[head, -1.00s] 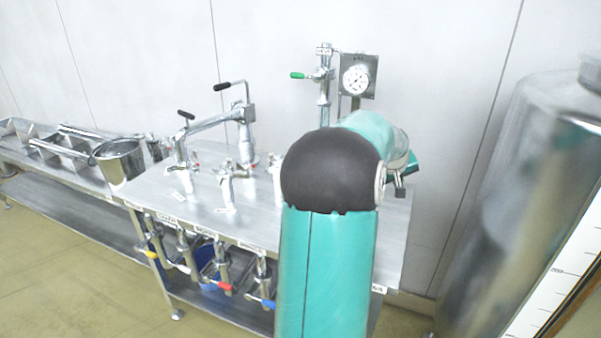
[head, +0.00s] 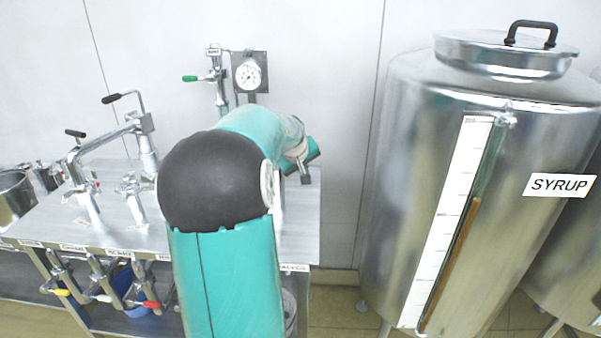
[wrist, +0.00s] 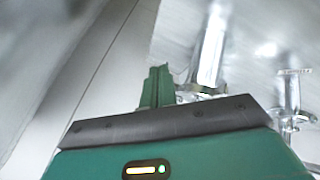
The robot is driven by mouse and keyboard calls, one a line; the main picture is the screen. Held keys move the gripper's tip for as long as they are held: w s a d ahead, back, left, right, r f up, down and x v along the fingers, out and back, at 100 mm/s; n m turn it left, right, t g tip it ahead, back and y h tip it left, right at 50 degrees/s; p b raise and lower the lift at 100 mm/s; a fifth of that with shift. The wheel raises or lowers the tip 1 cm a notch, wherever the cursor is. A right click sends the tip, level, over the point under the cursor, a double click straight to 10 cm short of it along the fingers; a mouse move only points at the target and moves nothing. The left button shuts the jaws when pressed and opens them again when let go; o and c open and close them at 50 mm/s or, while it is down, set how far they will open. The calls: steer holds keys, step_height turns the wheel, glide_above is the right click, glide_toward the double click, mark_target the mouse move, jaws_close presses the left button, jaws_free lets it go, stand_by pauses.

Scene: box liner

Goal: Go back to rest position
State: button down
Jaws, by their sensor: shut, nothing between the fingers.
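My arm rises in the middle of the head view, with a teal upper link and a black elbow, and bends away to the right over the steel bench (head: 300,225). In the wrist view my gripper (wrist: 155,85) shows as two green fingers pressed together, with nothing between them. Steel pipework of the bench stands just beyond the fingers in that view. In the head view the fingers are mostly hidden behind my own arm.
A large steel tank labelled SYRUP (head: 400,150), with a lid and level gauge, stands at the right. The bench carries taps (head: 135,190), a black-handled pipe (head: 110,130), and a pressure gauge (head: 248,75). Several valves (head: 60,292) hang along its front. A steel pot (head: 14,198) is at far left.

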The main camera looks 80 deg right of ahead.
steer(key=s+a+r, duration=0.2)
steer(key=s+r, duration=0.1)
steer(key=r, duration=0.2)
steer(key=shift+s+a+r, duration=0.15)
steer(key=shift+a+r, duration=0.25)
